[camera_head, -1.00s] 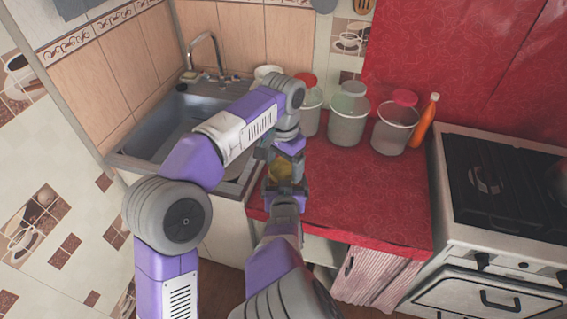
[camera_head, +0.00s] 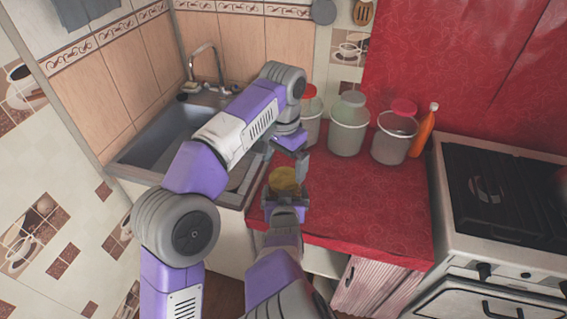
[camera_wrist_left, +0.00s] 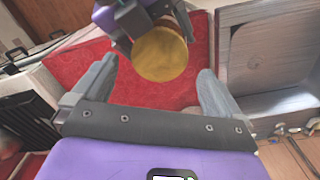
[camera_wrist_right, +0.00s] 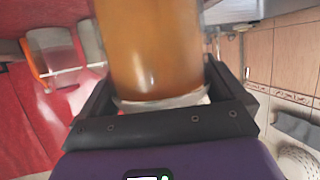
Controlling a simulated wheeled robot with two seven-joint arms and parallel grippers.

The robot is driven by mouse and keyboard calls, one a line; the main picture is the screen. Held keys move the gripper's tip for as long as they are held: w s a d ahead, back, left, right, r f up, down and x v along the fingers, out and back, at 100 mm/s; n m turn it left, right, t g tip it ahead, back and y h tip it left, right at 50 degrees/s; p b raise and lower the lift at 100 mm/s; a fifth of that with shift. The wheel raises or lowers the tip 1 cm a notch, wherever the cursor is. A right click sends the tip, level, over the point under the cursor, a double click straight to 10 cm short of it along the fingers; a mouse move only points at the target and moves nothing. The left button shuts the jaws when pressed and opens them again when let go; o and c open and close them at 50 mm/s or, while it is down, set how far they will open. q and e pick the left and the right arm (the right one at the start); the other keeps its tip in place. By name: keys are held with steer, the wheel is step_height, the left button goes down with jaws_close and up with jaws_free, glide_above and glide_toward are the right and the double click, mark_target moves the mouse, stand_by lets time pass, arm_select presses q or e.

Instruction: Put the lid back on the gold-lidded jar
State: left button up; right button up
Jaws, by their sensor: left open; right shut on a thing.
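My right gripper (camera_head: 286,203) is shut on an amber jar, which it holds near the counter's front left edge. The jar's amber body (camera_wrist_right: 152,45) fills the middle of the right wrist view, between the fingers. The round gold lid (camera_head: 285,179) shows at the jar's top in the head view. The gold lid (camera_wrist_left: 160,53) also faces the left wrist camera, over the jar; I cannot tell how firmly it sits. My left gripper (camera_head: 287,157) is open, with nothing between its fingers, just beyond and above the lid. Much of the jar's body is hidden in the head view.
Lidded canisters stand at the back: red-lidded (camera_head: 311,122), pale green-lidded (camera_head: 347,132) and pink-lidded (camera_head: 393,142), beside an orange bottle (camera_head: 425,130). The sink (camera_head: 165,140) is left and the stove (camera_head: 500,200) right. The red counter (camera_head: 365,200) is clear right of the grippers.

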mark_target(285, 177)
arm_select(q)
steer(key=n, duration=0.2)
steer(key=r+n, duration=0.1)
steer(key=n, duration=0.1)
steer(key=shift+w+d, duration=0.1)
steer(key=shift+d, duration=0.1)
steer(key=n, duration=0.3)
steer(key=shift+w+r+n, duration=0.1)
steer(key=shift+r+n, duration=0.2)
steer(key=shift+r, duration=0.1)
steer(key=n, duration=0.3)
steer(key=r+n, duration=0.1)
steer(key=n, duration=0.2)
steer(key=shift+r, duration=0.2)
steer(key=shift+f, duration=0.1)
steer(key=shift+f, duration=3.95)
steer(key=shift+c, duration=0.5)
